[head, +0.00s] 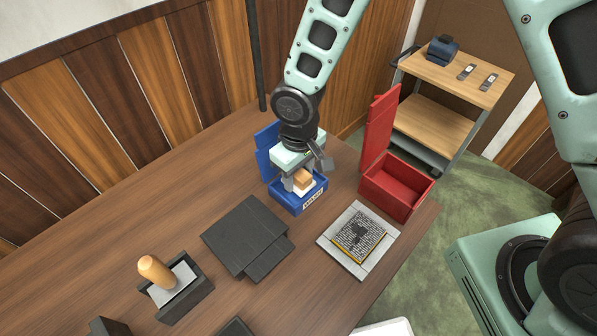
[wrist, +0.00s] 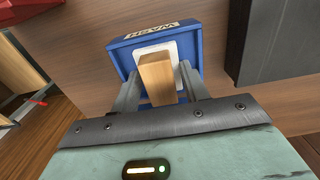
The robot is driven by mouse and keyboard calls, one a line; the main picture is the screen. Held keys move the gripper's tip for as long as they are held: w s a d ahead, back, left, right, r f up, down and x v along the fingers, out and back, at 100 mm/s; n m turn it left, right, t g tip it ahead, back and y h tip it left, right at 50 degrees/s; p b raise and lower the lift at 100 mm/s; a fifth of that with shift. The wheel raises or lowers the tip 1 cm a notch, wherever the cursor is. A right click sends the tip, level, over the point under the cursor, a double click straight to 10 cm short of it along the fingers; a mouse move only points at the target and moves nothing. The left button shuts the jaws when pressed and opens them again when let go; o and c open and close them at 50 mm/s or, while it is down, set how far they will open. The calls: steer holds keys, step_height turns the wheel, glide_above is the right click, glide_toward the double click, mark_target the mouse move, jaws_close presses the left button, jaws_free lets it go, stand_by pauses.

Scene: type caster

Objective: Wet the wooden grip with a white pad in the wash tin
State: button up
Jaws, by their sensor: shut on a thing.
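The wash tin (head: 311,205) is an open blue box on the wooden table, with a "WASH" label on its front and its lid raised behind. The wooden grip (head: 303,181) is a light brown block with a white pad (head: 304,191) under it, inside the tin. My gripper (head: 302,183) reaches down into the tin and is shut on the wooden grip. In the wrist view the wooden grip (wrist: 157,78) stands between the two fingers, with the white pad (wrist: 171,54) and the blue wash tin (wrist: 118,47) around it. Whether the pad touches the tin's floor is hidden.
An open red box (head: 398,187) stands to the right. In front lie a type block on a grey plate (head: 359,238) and a dark flat case (head: 247,237). A wooden-handled tool (head: 157,272) stands in a dark tray at left. A cart (head: 455,77) stands behind.

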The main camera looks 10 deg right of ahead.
mark_target(299, 172)
steer(key=shift+f+b, duration=0.45)
steer(key=shift+f, duration=0.1)
stand_by(1.3)
steer(key=shift+r, duration=0.1)
steer(key=shift+r+p, duration=2.7)
steer(key=shift+r, duration=0.75)
